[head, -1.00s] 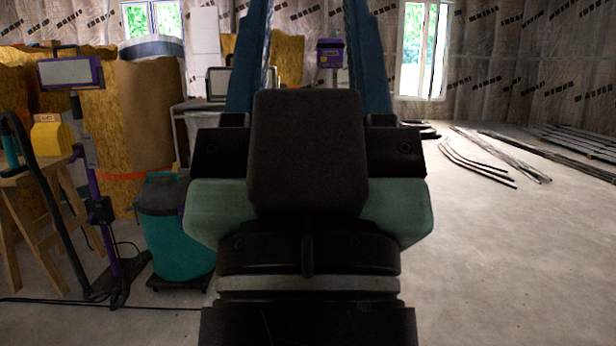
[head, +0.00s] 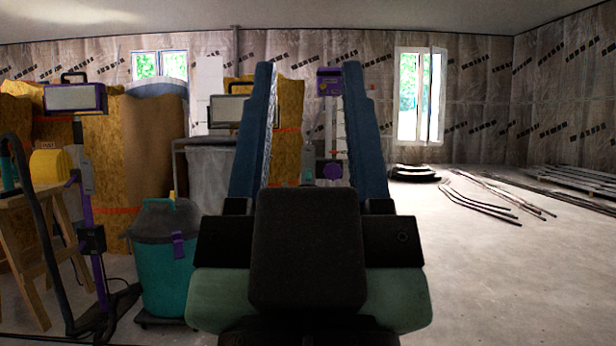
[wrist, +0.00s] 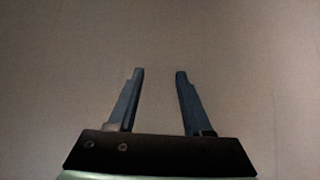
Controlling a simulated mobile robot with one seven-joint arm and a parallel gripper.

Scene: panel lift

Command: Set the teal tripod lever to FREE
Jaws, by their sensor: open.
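My gripper (head: 308,68) is open and empty, its two blue fingers pointing away from me in the middle of the head view. The fingers also show, apart, in the wrist view (wrist: 160,73), against a plain blurred brownish surface. I cannot make out a teal tripod lever or any FREE marking. My gripper hides part of what lies behind it.
At the left stand a purple-framed lamp stand (head: 75,98), a wooden sawhorse (head: 22,240) and a teal bin (head: 163,270) with a dark lid. Brown wrapped rolls (head: 155,130) stand behind. Long dark rods (head: 480,203) lie on the right; the concrete floor (head: 500,275) before them is clear.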

